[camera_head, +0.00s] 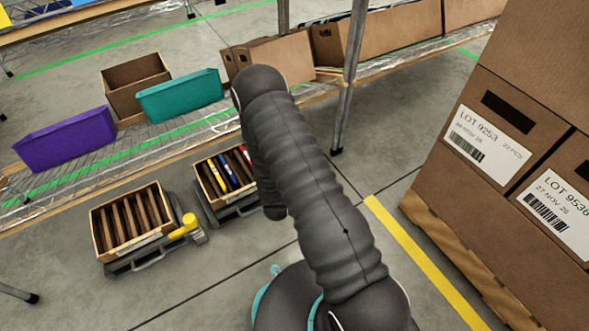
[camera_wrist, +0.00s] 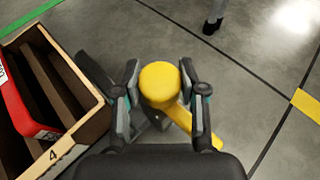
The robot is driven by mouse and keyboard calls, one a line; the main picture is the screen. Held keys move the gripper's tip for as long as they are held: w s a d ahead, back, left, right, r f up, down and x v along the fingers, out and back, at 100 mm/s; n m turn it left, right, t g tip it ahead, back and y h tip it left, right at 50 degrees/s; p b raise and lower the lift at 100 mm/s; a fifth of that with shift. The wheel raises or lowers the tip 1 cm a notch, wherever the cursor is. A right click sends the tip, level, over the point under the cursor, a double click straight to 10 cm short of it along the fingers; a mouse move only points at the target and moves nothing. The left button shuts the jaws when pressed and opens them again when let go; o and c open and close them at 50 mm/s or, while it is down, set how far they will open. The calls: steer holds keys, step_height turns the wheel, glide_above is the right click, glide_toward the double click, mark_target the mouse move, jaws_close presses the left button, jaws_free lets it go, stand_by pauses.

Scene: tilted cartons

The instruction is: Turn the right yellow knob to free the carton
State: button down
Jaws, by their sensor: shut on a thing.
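The right yellow knob (camera_wrist: 160,84) is in the middle of the wrist view, with a yellow lever (camera_wrist: 200,128) running from it toward the lower right. My gripper (camera_wrist: 160,74) has one finger on each side of the knob's round head and is shut on it. Beside it on the left is the right wooden carton (camera_wrist: 88,126), marked 4, with a red item (camera_wrist: 25,100) inside. In the head view this carton (camera_head: 204,192) holds several coloured items on a dark base. My arm hides the right knob and my gripper there.
A left carton (camera_head: 104,242) with empty slots has its own yellow knob (camera_head: 186,226). A rack behind carries a purple bin (camera_head: 66,140), a teal bin (camera_head: 180,95) and brown boxes (camera_head: 136,82). Stacked large boxes (camera_head: 470,195) stand on a pallet at right. Floor in front is clear.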

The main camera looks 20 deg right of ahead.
steer(key=c, duration=0.6)
jaws_free()
steer(key=v, duration=1.2)
steer(key=shift+f, duration=0.1)
